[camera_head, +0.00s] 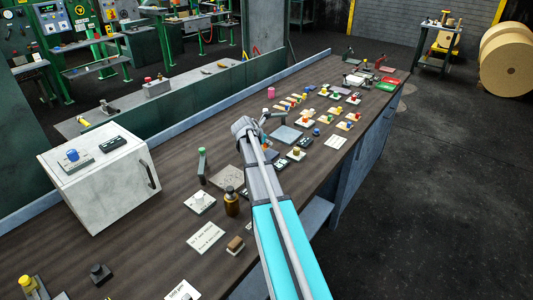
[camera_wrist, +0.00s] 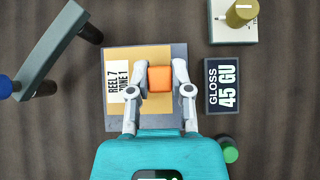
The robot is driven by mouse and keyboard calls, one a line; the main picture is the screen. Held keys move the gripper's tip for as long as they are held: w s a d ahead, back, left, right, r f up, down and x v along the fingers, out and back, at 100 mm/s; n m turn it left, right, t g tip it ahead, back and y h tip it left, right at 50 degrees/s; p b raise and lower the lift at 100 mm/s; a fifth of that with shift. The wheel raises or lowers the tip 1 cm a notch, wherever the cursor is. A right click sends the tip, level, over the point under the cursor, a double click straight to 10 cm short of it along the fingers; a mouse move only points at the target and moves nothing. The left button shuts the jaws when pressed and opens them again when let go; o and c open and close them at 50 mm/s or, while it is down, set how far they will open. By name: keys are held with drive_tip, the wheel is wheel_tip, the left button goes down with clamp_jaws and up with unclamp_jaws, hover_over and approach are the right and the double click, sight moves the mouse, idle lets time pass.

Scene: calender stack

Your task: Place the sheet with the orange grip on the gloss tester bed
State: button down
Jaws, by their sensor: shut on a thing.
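In the wrist view my gripper (camera_wrist: 160,70) is shut on the orange grip (camera_wrist: 160,81), one finger on each side. The grip stands on a tan sheet (camera_wrist: 138,54) with a white label reading REEL 7 ZONE 1. The sheet is over a grey square plate (camera_wrist: 180,54), which looks like the gloss tester bed. Grey shows along its right and lower sides. I cannot tell whether the sheet touches the plate. A dark display (camera_wrist: 224,85) reading GLOSS 45 GU is just right of the plate. In the head view my arm hides the grip.
A grey bar with dark posts (camera_wrist: 50,50) is left of the plate. A pale box with a yellow knob (camera_wrist: 236,22) is at upper right, and a green knob (camera_wrist: 229,150) at lower right. Several small tagged items (camera_head: 300,98) crowd the far bench; a white cabinet (camera_head: 105,180) stands left.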

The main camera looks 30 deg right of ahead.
idle(0.3)
drive_tip(key=shift+a+f+b, duration=0.5)
drive_tip(key=shift+f+b, duration=0.2)
drive_tip(key=shift+f, duration=0.05)
drive_tip(key=shift+f+b, duration=1.3)
drive_tip(key=shift+f, duration=0.15)
drive_tip(key=c, duration=0.5)
unclamp_jaws()
drive_tip(key=shift+c, duration=0.2)
drive_tip(key=shift+r, duration=0.25)
